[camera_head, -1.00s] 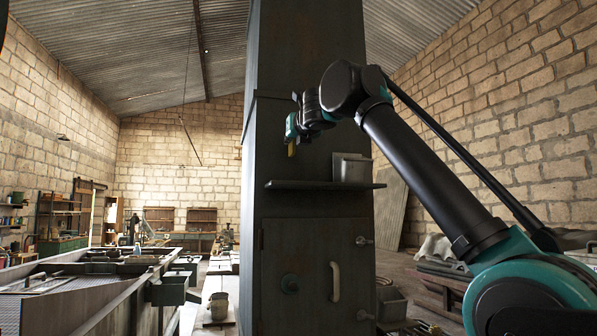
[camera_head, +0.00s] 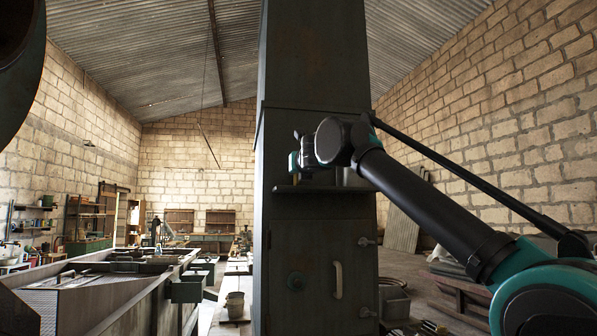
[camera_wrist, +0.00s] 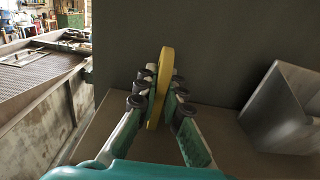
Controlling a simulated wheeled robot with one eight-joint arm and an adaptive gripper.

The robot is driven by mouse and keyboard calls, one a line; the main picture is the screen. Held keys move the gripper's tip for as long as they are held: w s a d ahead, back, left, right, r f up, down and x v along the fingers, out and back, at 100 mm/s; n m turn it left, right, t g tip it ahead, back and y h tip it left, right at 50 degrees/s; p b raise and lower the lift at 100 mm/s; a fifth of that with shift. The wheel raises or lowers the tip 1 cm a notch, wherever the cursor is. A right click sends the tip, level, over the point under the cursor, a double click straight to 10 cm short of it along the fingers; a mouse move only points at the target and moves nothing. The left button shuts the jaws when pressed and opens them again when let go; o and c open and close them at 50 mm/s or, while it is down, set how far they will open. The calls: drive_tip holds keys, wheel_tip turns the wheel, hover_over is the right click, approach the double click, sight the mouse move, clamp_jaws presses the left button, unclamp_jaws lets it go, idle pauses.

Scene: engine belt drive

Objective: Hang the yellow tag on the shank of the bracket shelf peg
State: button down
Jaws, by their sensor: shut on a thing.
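The yellow tag (camera_wrist: 166,68) shows in the wrist view as a thin ring-like piece, seen nearly edge-on and standing upright. My gripper (camera_wrist: 160,84) is shut on it, one finger on each side. In the head view my gripper (camera_head: 297,164) is just above the left part of the dark shelf (camera_head: 325,189) on the tall column (camera_head: 310,130); I cannot make out the tag there. The shelf top also shows below the fingers in the wrist view (camera_wrist: 225,148). I cannot make out the peg or its shank in either view.
A grey metal box or bracket (camera_wrist: 285,110) stands on the shelf to the right of my gripper. The column's dark face (camera_wrist: 225,40) rises behind the tag. A cabinet door with a pale handle (camera_head: 337,280) is below the shelf. Open space lies left of the shelf.

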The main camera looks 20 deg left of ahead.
drive_tip(key=shift+f, duration=0.2)
drive_tip(key=c, duration=1.6)
unclamp_jaws()
drive_tip(key=shift+c, duration=0.2)
drive_tip(key=v, duration=1.7)
drive_tip(key=shift+d+f, duration=0.15)
drive_tip(key=shift+f, duration=0.05)
drive_tip(key=shift+s, duration=0.1)
